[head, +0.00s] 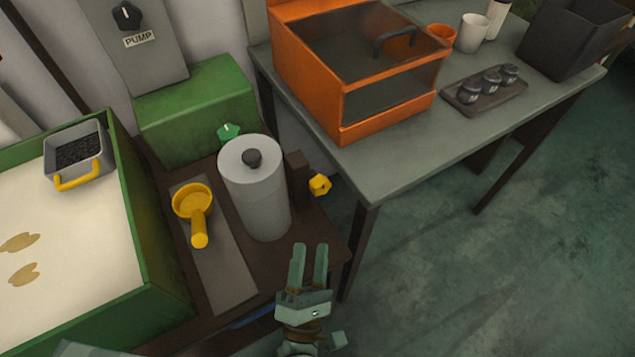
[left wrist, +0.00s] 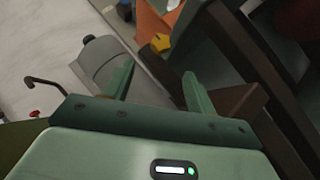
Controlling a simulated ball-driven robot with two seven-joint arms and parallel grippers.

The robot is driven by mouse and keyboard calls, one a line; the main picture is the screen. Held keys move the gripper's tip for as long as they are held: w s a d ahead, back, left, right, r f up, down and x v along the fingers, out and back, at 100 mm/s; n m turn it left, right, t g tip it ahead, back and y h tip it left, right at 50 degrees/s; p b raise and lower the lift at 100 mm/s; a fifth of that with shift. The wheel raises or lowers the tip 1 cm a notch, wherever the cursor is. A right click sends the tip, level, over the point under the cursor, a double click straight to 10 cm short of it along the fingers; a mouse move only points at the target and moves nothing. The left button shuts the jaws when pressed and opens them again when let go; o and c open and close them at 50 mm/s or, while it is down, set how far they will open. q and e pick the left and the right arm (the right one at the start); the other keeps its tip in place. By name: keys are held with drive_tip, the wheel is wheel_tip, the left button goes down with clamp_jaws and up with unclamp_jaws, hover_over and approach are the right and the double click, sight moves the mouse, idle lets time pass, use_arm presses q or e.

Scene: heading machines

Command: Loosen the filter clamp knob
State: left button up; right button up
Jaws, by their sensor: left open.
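The yellow clamp knob (head: 320,184) sticks out to the right of the grey filter cylinder (head: 258,195), on a dark bracket (head: 297,178). In the left wrist view the yellow knob (left wrist: 160,43) shows beyond the gap between my fingers, with the grey cylinder (left wrist: 103,62) to its left. My left gripper (head: 309,250) is open and empty, its fingers pointing up the picture below the knob and apart from it. It also shows in the left wrist view (left wrist: 159,70). My right gripper is not in view.
A yellow scoop-like cup (head: 193,201) lies left of the cylinder. A green box (head: 197,110) stands behind, and a green-walled tank (head: 150,225) is at the left. A grey table (head: 400,160) at the right bears an orange case (head: 345,128). Open floor lies at lower right.

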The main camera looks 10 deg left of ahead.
sight(318, 195)
use_arm(q)
drive_tip(key=x, duration=1.3)
drive_tip(key=c, duration=1)
